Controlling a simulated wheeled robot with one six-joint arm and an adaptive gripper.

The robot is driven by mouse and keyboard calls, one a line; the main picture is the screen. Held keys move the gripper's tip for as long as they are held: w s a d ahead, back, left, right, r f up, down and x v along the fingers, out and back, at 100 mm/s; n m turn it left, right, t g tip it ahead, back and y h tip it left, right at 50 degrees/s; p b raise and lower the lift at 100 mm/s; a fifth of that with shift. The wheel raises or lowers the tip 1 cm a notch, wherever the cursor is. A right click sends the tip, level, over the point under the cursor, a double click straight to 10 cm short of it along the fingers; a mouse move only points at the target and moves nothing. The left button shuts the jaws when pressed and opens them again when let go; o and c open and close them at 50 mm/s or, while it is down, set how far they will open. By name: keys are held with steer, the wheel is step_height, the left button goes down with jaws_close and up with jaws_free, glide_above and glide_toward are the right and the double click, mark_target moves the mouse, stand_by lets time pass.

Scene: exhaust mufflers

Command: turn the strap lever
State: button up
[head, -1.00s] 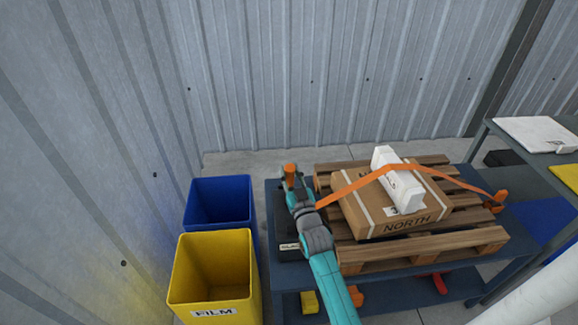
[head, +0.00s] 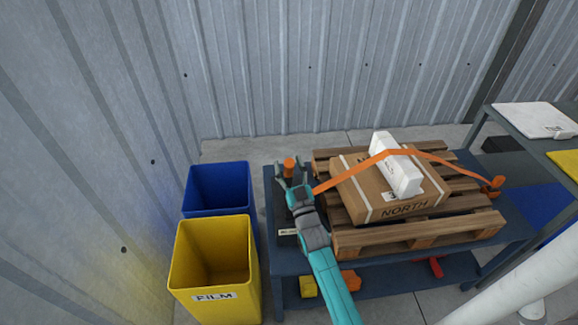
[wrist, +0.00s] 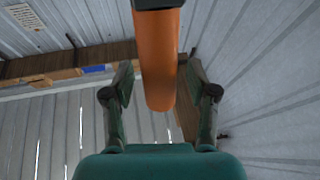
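The strap lever (head: 290,167) is an orange handle standing up at the table's left end, left of the pallet. In the wrist view the orange handle (wrist: 158,60) comes down from the top between my two fingers, with a gap on both sides. My gripper (head: 292,180) is right at the lever in the head view, fingers spread; in the wrist view my gripper (wrist: 159,85) is open. The orange strap (head: 345,174) runs from near the lever over a white block (head: 398,168) and a cardboard box (head: 385,205) marked NORTH. My gripper and arm partly hide the lever's base.
The box sits on a wooden pallet (head: 420,239) on a dark blue table (head: 345,259). A yellow FILM bin (head: 212,265) and a blue bin (head: 216,190) stand at left. An orange strap end fitting (head: 493,186) is at right. A corrugated wall is behind.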

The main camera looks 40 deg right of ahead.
steer(key=v, duration=1.2)
